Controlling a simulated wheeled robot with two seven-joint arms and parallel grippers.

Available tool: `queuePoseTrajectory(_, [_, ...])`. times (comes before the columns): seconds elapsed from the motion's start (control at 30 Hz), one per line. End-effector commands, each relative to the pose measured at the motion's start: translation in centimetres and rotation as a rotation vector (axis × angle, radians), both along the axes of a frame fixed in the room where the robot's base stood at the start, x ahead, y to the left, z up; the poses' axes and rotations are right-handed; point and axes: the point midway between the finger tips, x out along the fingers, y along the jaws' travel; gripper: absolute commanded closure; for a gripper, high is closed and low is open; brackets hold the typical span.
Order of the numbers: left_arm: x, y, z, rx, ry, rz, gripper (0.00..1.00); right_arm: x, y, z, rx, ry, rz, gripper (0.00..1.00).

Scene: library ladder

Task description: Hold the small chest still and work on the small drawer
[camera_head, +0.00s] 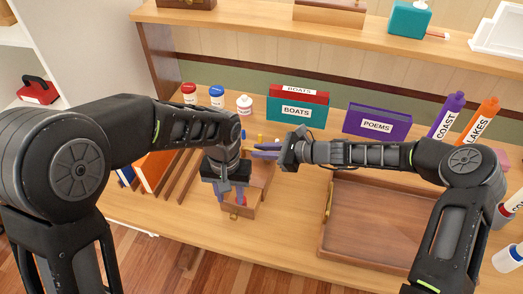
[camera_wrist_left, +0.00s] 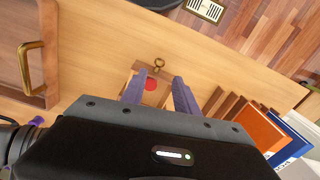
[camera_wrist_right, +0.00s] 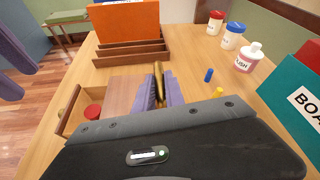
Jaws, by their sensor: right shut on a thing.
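The small wooden chest (camera_wrist_right: 122,92) has a brass handle (camera_wrist_right: 158,78) on top. My right gripper (camera_head: 255,150) is shut on this handle; its fingers (camera_wrist_right: 157,92) hug it in the right wrist view. The small drawer (camera_head: 243,209) stands pulled out at the chest's front, with a red round thing (camera_wrist_right: 93,111) inside. My left gripper (camera_head: 231,198) points down over the drawer. Its fingers (camera_wrist_left: 158,92) are apart, with the drawer seen between them. Whether they touch it I cannot tell.
A wooden tray (camera_head: 370,225) with brass handles lies right of the chest. A wooden rack with an orange book (camera_head: 156,168) stands left.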

Motion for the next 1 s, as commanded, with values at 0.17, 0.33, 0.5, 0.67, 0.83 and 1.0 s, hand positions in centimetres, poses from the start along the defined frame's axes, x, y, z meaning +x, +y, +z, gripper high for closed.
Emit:
queuePoseTrajectory(0.17, [0.0, 0.0, 0.0, 0.0, 0.0, 0.0, 0.64, 0.0, 0.0, 0.0, 0.0, 0.0, 0.0, 1.0])
queuePoseTrajectory(0.33, [0.0, -0.1, 0.0, 0.0, -0.001, -0.002, 0.7, 0.0, 0.0, 0.0, 0.0, 0.0, 0.0, 1.0])
queuePoseTrajectory(0.5, [-0.4, -1.8, 0.6, 0.0, -0.016, -0.047, 0.84, 0.0, 0.0, 0.0, 0.0, 0.0, 0.0, 1.0])
queuePoseTrajectory(0.67, [-1.3, -3.9, 1.7, 0.028, -0.051, -0.115, 0.97, 0.0, 0.0, 0.0, 0.0, 0.0, 0.0, 1.0])
queuePoseTrajectory(0.83, [-3.7, -4.0, 1.9, 0.074, -0.066, -0.089, 1.0, 0.0, 0.0, 0.0, 0.0, 0.0, 0.0, 1.0])
queuePoseTrajectory(1.0, [-6.5, -2.7, 1.8, 0.051, -0.094, 0.341, 1.0, 0.0, 0.0, 0.0, 0.0, 0.0, 0.0, 1.0])
